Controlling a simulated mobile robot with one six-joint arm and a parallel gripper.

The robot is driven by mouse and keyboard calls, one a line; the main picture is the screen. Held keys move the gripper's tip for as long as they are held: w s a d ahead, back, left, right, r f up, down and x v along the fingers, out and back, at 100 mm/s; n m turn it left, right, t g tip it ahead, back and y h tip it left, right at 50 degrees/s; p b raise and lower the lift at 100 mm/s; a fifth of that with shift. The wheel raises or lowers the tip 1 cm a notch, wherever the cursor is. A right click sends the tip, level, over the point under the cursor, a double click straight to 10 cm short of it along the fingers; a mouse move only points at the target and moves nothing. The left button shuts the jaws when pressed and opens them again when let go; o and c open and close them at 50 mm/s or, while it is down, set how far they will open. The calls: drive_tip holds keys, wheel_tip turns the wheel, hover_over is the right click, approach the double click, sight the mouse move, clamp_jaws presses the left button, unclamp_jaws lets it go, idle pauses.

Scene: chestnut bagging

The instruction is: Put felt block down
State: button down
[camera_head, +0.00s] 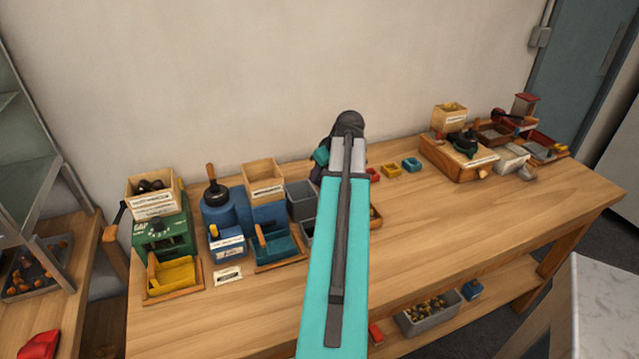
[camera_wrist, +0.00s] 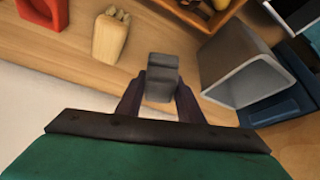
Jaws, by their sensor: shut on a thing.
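In the wrist view, my gripper (camera_wrist: 160,92) has its two dark fingers shut on a small grey block, which I take to be the felt block (camera_wrist: 162,68). The block sticks out past the fingertips, over the wooden tabletop. I cannot tell whether it touches the table. In the head view my teal arm reaches across the middle of the workbench (camera_head: 470,215) and hides the gripper's fingers and the block.
In the wrist view, a grey bin (camera_wrist: 236,72) stands just right of the block, with a wooden tray (camera_wrist: 214,18) beyond it. A pale wooden piece (camera_wrist: 110,38) and a red tray (camera_wrist: 42,10) lie to the left. In the head view, the bench's right-centre is clear.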

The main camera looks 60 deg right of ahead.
sight(320, 182)
drive_tip(key=shift+f+p, duration=0.35)
drive_tip(key=shift+f, duration=1.5)
drive_tip(key=shift+f, duration=0.1)
drive_tip(key=c, duration=1.2)
unclamp_jaws()
drive_tip(key=b+v, duration=0.1)
drive_tip(key=v, duration=1.1)
drive_tip(key=shift+b, duration=0.35)
drive_tip(key=shift+a, duration=0.1)
